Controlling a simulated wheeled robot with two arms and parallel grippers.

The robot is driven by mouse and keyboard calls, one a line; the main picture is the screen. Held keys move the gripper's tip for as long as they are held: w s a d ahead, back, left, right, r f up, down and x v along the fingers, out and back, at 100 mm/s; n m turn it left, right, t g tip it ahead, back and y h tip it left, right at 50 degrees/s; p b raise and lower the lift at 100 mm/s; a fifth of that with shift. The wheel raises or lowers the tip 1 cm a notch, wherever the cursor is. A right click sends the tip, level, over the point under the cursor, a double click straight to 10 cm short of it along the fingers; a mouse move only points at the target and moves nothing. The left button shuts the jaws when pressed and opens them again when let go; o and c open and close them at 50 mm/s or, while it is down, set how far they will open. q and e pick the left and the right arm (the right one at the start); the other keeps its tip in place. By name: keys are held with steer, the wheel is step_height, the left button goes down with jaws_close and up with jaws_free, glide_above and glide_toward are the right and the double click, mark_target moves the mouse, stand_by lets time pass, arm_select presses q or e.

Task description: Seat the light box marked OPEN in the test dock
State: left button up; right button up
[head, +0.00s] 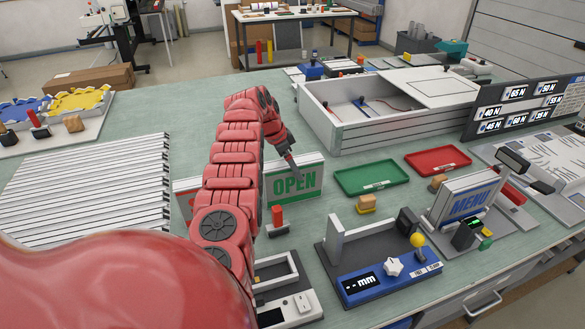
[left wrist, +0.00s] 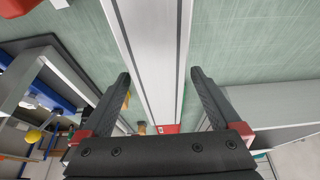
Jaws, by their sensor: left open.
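The light box marked OPEN (head: 296,183), white with a green panel, stands upright on the green bench in the middle of the head view. My left gripper (head: 291,163) is open at its top edge. In the left wrist view, the open fingers (left wrist: 160,88) lie either side of a long white bar (left wrist: 150,45), apparently the box's top, with gaps. A grey dock with a blue front and a "mm" display (head: 362,283) stands right of the box; its slot looks empty. Another pale dock (head: 303,307) is partly behind my arm. I cannot tell which is the test dock. My right gripper is out of view.
A light box marked MENU (head: 468,202) stands at the right. Green (head: 350,180) and red (head: 420,163) trays lie behind the docks. A large open white case (head: 350,125) is behind them. Another sign (head: 184,198) is partly hidden by my arm. White slats (head: 90,185) lie left.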

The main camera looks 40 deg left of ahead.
arm_select(q)
steer(key=shift+f+b, duration=0.2)
steer(key=shift+b, duration=0.25)
stand_by(0.5)
jaws_close()
stand_by(0.3)
